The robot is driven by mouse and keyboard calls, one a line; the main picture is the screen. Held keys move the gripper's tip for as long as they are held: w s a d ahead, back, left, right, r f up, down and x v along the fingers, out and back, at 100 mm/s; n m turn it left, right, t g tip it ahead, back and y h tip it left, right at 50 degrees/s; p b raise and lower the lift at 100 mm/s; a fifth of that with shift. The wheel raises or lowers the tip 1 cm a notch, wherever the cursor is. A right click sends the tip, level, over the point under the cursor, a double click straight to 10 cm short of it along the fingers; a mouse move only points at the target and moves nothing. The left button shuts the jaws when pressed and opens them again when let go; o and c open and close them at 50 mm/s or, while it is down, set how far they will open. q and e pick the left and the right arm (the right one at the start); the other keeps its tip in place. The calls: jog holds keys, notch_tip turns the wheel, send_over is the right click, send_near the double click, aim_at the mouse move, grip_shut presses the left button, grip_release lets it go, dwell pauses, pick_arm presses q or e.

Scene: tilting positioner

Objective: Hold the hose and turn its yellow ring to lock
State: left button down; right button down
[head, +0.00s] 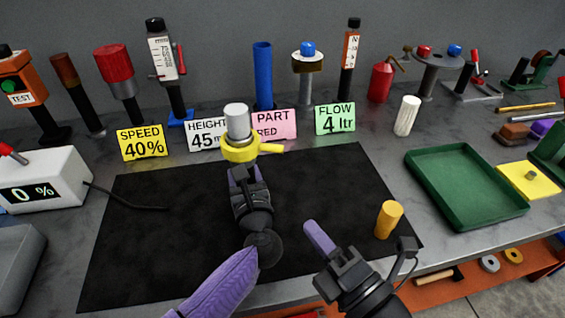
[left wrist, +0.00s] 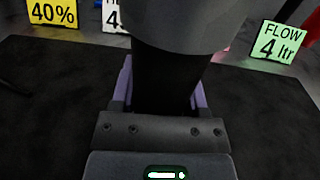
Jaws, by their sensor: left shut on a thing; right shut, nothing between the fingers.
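A pale grey cylinder (head: 237,118) stands upright above the black mat, with the yellow ring (head: 240,150) around its lower part. The ring's tab points right. My left gripper (head: 243,173) is just below the ring, shut on the hose. In the left wrist view, the dark hose (left wrist: 172,80) is between my purple fingers (left wrist: 158,85), with a wider grey part above it. The ring does not show there. My right gripper (head: 318,235) is shut and empty over the mat, lower right of the ring and apart from it.
An orange-yellow cylinder (head: 388,220) stands on the black mat (head: 130,240) right of my right gripper. A green tray (head: 468,205) lies further right. Sign cards, including a green FLOW card (head: 335,119), and several upright tools line the back. A white display box (head: 45,180) sits left.

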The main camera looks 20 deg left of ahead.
send_near(264, 150)
jog(key=a, duration=0.4)
jog(key=w, duration=0.3)
jog(key=shift+d+r, duration=0.1)
jog(key=shift+r, duration=0.2)
jog(key=shift+w+r, duration=0.1)
jog(key=shift+w, duration=0.45)
